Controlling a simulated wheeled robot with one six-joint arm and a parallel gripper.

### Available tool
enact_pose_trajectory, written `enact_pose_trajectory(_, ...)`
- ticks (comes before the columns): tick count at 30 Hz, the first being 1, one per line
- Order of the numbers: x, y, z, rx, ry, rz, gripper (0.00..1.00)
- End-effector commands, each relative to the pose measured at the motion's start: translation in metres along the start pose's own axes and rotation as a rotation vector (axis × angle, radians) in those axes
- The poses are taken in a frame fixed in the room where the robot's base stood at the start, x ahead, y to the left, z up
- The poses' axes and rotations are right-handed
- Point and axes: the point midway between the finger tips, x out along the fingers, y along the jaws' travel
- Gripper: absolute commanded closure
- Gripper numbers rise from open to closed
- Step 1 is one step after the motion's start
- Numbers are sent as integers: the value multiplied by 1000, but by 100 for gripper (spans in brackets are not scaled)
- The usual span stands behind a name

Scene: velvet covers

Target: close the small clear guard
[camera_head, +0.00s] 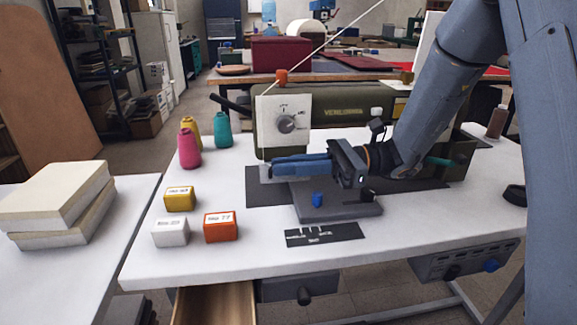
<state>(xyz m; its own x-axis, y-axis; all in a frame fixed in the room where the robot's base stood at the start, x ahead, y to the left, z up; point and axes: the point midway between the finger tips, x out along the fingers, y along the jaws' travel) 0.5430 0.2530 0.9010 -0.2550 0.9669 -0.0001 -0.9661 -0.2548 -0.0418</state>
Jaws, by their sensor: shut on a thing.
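My gripper (275,166) reaches in from the right, with its blue fingers pointing left. It is at the needle end of the olive-green sewing machine (345,107). The fingers are shut on the small clear guard (265,173), a pale see-through piece that shows just at and below the fingertips. Most of the guard is hidden by the fingers, so I cannot tell its exact angle. The machine's white front plate with a dial (286,123) is just above the fingers.
A grey plate (340,207) with a blue knob (316,199) lies below my gripper. Yellow (179,198), white (170,232) and orange (221,227) boxes stand left, with thread cones (188,148) behind. A black label strip (325,235) lies in front. An open drawer (215,305) hangs below.

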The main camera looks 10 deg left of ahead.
Motion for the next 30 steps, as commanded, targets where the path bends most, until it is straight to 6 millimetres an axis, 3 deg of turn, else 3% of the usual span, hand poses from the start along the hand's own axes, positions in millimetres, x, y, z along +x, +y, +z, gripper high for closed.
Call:
enact_pose_trajectory(15, 0, 7, -22, -351, 1, 3, 100)
enact_pose_trajectory(27, 0, 7, -24, -392, 2, 4, 100)
enact_pose_trajectory(28, 0, 8, -24, -392, 2, 4, 89)
enact_pose_trajectory(30, 0, 7, -24, -391, 2, 4, 77)
